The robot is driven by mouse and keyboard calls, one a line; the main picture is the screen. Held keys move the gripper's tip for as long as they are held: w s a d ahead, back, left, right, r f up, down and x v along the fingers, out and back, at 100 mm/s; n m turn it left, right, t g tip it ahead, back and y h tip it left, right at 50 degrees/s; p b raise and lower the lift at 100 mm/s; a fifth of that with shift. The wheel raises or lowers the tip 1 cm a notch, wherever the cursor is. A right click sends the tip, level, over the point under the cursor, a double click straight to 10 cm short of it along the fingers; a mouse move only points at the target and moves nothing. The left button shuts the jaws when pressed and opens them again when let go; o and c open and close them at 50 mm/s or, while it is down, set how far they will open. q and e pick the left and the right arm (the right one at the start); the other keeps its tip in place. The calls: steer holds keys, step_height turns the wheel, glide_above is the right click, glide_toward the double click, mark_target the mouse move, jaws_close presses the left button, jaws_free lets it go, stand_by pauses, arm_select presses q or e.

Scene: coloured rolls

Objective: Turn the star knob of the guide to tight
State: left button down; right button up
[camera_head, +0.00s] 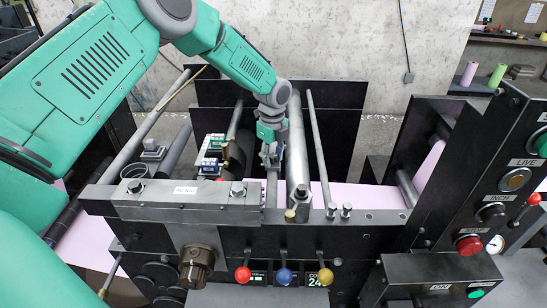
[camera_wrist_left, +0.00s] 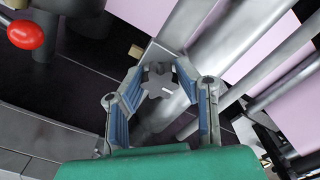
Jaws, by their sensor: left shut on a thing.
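The star knob (camera_wrist_left: 160,82) is a small dark grey lobed knob in the left wrist view. It sits at the end of a grey metal bar, the guide (camera_wrist_left: 160,52). My left gripper (camera_wrist_left: 162,76) has its blue-padded fingers on both sides of the knob, shut on it. In the head view my left gripper (camera_head: 271,154) points down among the rollers, at the upper end of the grey guide bar (camera_head: 271,190). The knob is hidden there by the fingers. My right gripper is not in view.
A steel roller (camera_head: 297,140) stands close to the right of my left gripper. Pink web (camera_head: 370,196) runs behind the black front frame. Red, blue and yellow ball levers (camera_head: 285,276) are in front. A control panel (camera_head: 495,190) stands at right.

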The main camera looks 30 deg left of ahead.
mark_target(272, 155)
arm_select(q)
steer(key=c, duration=1.2)
jaws_free()
steer(key=shift+r, duration=0.1)
step_height(272, 155, up, 12)
steer(key=shift+a, duration=0.1)
